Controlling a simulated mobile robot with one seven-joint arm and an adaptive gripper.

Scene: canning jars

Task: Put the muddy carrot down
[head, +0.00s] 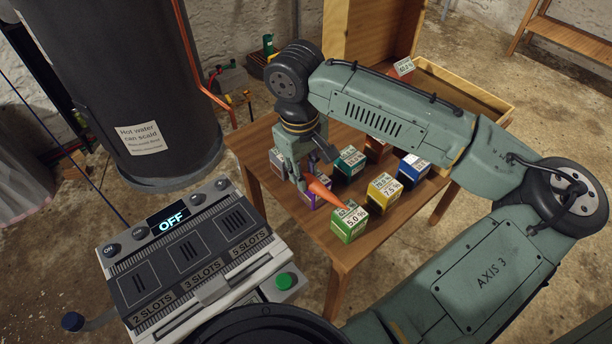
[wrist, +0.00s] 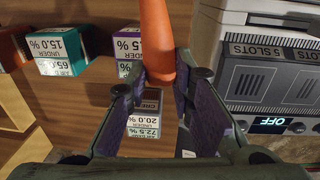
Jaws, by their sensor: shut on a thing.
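My gripper (head: 305,180) is shut on an orange carrot (head: 334,195) over the small wooden table (head: 403,232). The carrot sticks out sideways from the jaws, its narrow end above or near the green 5.0 % box (head: 349,223); I cannot tell if they touch. In the wrist view the carrot (wrist: 156,40) stands between the fingertips of my gripper (wrist: 163,82). No mud shows on its visible side.
Several labelled boxes stand on the table, among them a yellow one (head: 382,191), a blue one (head: 412,168) and a teal one (head: 349,163). A slotted machine (head: 190,250) reading OFF stands at left. A dark boiler (head: 130,80) stands behind it. Bare tabletop shows at the front right.

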